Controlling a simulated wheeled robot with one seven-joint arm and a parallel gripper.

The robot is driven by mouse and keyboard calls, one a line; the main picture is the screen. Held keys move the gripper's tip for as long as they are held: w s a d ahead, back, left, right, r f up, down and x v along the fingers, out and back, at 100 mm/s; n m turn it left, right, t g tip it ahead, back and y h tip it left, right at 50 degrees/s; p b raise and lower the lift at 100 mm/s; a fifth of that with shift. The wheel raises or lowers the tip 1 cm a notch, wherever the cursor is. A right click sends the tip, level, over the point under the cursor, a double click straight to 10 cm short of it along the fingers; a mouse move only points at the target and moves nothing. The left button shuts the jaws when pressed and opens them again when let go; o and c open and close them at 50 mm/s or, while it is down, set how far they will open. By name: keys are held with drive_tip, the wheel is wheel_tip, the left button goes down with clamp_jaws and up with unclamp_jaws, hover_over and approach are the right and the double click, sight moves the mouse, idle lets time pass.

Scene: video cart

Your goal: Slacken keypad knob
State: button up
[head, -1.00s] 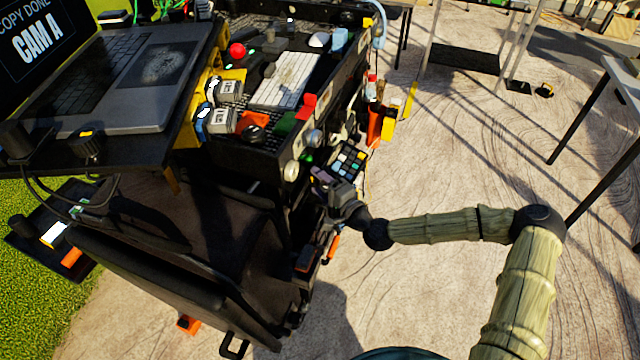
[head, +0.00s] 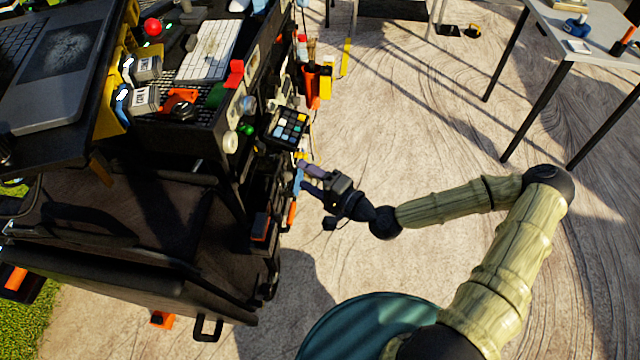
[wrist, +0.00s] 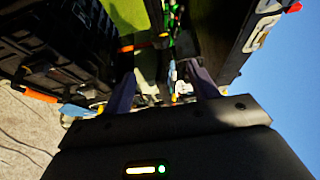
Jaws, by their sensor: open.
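The keypad (head: 287,126), a dark panel with coloured square keys, is mounted on the right side of the black cart, below the cart's top. I cannot make out its knob in the head view. My gripper (head: 306,180) is open and empty, in front of the cart's side, lower than the keypad in the picture and apart from it. In the wrist view my gripper's two fingers (wrist: 160,95) stand spread, with cart parts and cables beyond them. The keypad cannot be made out there.
The cart holds a laptop (head: 60,60), a white keyboard (head: 208,50) and several small devices. An orange tool (head: 311,88) hangs on the cart's side beyond the keypad. A white table (head: 590,45) stands at the far right. The floor right of the cart is mostly clear.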

drive_tip(key=shift+v, duration=1.6)
